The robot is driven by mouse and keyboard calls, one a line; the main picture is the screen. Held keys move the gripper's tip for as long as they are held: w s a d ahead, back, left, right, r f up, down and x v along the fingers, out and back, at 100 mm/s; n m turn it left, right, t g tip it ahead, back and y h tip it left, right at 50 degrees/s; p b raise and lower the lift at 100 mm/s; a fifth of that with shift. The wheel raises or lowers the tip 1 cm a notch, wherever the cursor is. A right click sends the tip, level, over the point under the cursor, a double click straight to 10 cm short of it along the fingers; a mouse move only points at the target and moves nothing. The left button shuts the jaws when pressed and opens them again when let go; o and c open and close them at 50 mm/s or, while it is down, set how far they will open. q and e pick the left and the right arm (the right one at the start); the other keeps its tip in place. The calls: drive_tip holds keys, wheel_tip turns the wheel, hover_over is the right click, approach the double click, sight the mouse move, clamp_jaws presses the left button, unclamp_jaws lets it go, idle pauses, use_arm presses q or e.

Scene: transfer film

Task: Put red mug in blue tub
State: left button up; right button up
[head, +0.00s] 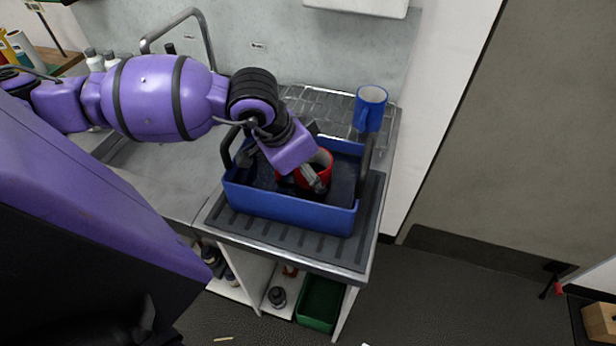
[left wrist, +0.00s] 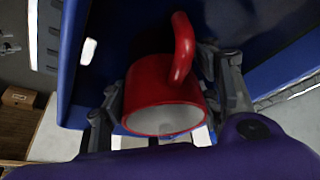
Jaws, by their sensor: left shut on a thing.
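The red mug (head: 323,160) is inside the blue tub (head: 290,212) in the head view, partly hidden by my left gripper (head: 316,184). In the left wrist view the red mug (left wrist: 160,95) sits between the fingers of my left gripper (left wrist: 170,100), its handle pointing up in the picture and its pale inside showing. The gripper is shut on the mug. The tub's blue wall (left wrist: 72,60) shows beside it. I cannot tell whether the mug touches the tub floor. My right gripper is in neither view.
The tub stands on a ribbed drainboard (head: 365,235) at the counter's right end. A blue mug (head: 370,108) stands behind it on a tiled rack (head: 320,106). A tap (head: 185,20) rises at the back. A green bin (head: 319,302) is on the shelf below.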

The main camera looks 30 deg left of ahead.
use_arm(q)
drive_tip(key=shift+f, duration=1.05)
drive_tip(key=o, duration=1.4)
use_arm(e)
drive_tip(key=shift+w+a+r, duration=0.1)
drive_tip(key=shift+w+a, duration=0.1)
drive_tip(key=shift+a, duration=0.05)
